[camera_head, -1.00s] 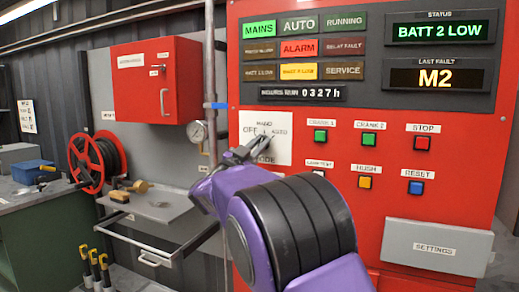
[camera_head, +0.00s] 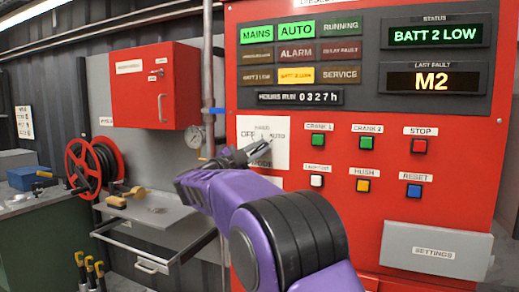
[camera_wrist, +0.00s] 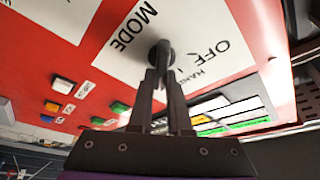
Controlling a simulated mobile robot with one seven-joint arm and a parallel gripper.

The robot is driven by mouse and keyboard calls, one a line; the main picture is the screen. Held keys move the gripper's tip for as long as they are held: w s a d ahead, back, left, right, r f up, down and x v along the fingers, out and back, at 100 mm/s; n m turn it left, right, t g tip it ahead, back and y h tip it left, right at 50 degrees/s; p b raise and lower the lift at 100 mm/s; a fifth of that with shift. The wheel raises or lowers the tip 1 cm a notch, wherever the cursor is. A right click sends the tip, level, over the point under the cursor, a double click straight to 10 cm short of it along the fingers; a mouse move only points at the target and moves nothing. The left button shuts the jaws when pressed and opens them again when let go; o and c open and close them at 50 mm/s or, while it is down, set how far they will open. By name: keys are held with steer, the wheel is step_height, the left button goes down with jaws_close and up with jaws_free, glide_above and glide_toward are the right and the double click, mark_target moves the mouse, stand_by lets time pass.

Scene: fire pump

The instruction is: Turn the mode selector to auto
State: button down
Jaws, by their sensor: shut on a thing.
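The mode selector (camera_wrist: 161,50) is a dark knob on a white plate (camera_head: 262,131) marked OFF, HAND, AUTO and MODE, on the red panel. My gripper (camera_head: 250,153) reaches the plate from the front. In the wrist view my gripper's fingers (camera_wrist: 160,78) are closed around the knob. In the head view the knob is mostly hidden by my gripper, and its pointer seems turned toward AUTO. The AUTO lamp (camera_head: 296,31) is lit green.
Push buttons sit right of the plate, including the red STOP button (camera_head: 419,145) and the blue RESET button (camera_head: 414,190). A grey SETTINGS box (camera_head: 437,250) juts out below. A pressure gauge (camera_head: 195,136) and pipe stand left of the panel.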

steer(key=shift+a+f, duration=0.15)
steer(key=shift+f, duration=0.15)
steer(key=c, duration=0.9)
jaws_free()
steer(key=shift+w, duration=0.1)
steer(key=shift+o, duration=0.2)
steer(key=shift+r, duration=0.15)
steer(key=v, duration=1.7)
steer(key=shift+s+b, duration=0.3)
steer(key=shift+b, duration=0.05)
steer(key=shift+a, duration=0.1)
